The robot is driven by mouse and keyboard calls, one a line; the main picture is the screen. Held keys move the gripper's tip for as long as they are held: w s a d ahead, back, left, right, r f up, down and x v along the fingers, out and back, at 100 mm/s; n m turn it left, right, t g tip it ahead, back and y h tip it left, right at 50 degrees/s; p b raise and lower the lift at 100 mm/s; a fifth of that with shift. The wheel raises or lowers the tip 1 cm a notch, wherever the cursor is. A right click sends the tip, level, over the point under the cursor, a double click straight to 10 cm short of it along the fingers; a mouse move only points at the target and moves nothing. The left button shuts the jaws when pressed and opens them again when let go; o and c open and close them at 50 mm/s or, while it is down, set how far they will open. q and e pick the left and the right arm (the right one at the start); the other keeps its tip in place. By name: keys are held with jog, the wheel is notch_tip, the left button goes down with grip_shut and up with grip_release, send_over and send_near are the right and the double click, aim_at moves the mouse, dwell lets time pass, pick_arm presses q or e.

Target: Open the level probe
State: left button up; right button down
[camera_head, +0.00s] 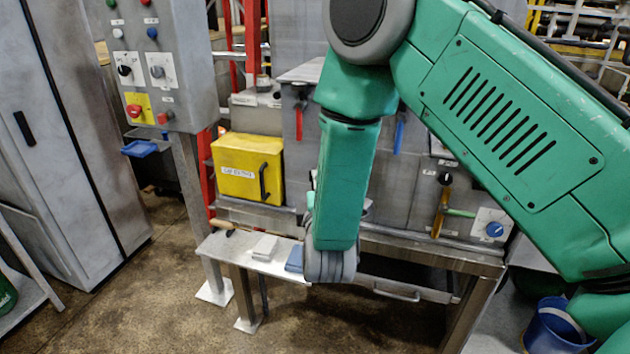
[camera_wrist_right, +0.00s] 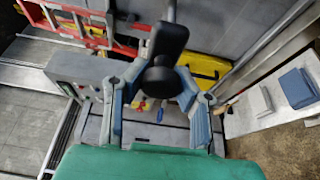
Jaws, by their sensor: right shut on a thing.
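My green right arm crosses the head view from the right, and its forearm hangs down in front of the machine. Its gripper is almost wholly hidden there behind the forearm. In the right wrist view, the two blue-grey fingers of my right gripper (camera_wrist_right: 160,80) close from both sides on a black handle (camera_wrist_right: 168,42) with a rounded end. I cannot read a label on this handle, so I cannot tell for sure that it is the level probe. My left gripper is in neither view.
A yellow box (camera_head: 247,155) with a black handle stands left of the forearm. Below it, a narrow shelf (camera_head: 222,247) carries a grey block (camera_head: 265,246) and a blue block (camera_head: 294,259). A control panel (camera_head: 155,60) stands at the left. Red (camera_head: 299,120) and blue (camera_head: 399,135) handles flank the arm.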

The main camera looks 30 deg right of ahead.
jog(key=c, duration=1.2)
grip_release()
jog(key=shift+s+f, duration=0.15)
jog(key=shift+f, duration=0.1)
jog(key=shift+d, duration=0.45)
jog(key=shift+s+a, duration=0.2)
jog(key=shift+a, duration=0.15)
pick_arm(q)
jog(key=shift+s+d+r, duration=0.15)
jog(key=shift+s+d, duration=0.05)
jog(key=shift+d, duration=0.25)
pick_arm(e)
jog(key=v, duration=1.1)
jog(key=shift+s+d, duration=0.3)
jog(key=shift+s, duration=0.05)
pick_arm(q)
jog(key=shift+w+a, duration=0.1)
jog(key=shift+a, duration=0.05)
pick_arm(e)
jog(key=shift+a, duration=0.15)
